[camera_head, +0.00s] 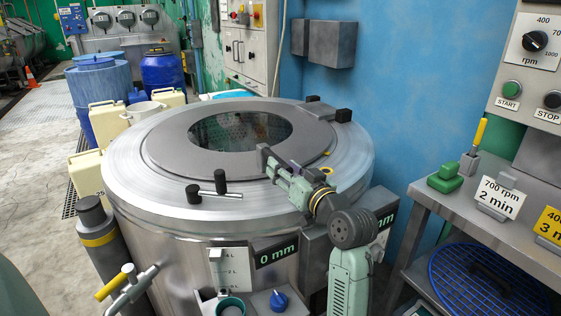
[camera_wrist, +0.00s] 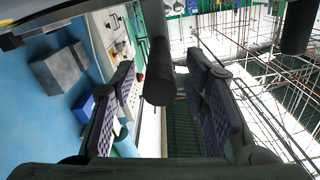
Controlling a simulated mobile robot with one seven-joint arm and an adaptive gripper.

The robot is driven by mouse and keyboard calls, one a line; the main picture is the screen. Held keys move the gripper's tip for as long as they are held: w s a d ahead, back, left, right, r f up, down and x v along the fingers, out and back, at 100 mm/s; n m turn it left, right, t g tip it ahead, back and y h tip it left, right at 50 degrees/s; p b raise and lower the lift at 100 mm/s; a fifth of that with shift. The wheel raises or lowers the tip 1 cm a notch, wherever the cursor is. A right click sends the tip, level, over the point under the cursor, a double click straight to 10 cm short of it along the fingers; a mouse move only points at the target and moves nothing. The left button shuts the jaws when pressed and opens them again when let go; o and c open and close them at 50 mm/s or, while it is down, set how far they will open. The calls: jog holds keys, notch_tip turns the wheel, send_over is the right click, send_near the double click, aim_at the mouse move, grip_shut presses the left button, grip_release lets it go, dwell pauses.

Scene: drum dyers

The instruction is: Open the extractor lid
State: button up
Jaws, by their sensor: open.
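The extractor (camera_head: 190,250) is a round steel drum in the middle of the head view. Its flat lid (camera_head: 165,153) lies level and shut on top, with a dark round window (camera_head: 240,130). A short bar handle (camera_head: 208,190) with black ends sits at the lid's near left edge. My gripper (camera_head: 268,163) is over the lid's near right part, to the right of the handle, and holds nothing that I can make out. In the wrist view the two padded fingers stand apart, with a dark cylinder (camera_wrist: 158,72) showing between them; I cannot tell what it belongs to.
A shelf unit (camera_head: 430,205) with signs and a green block stands at the right. A blue wall (camera_head: 400,80) with grey boxes (camera_head: 322,43) is behind the extractor. Jerrycans (camera_head: 108,122) and blue barrels (camera_head: 162,72) stand at the left. A pipe with a yellow handle (camera_head: 113,284) is at the near left.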

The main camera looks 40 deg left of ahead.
jog(key=shift+x, duration=1.25)
jog(key=shift+c, duration=0.5)
grip_shut()
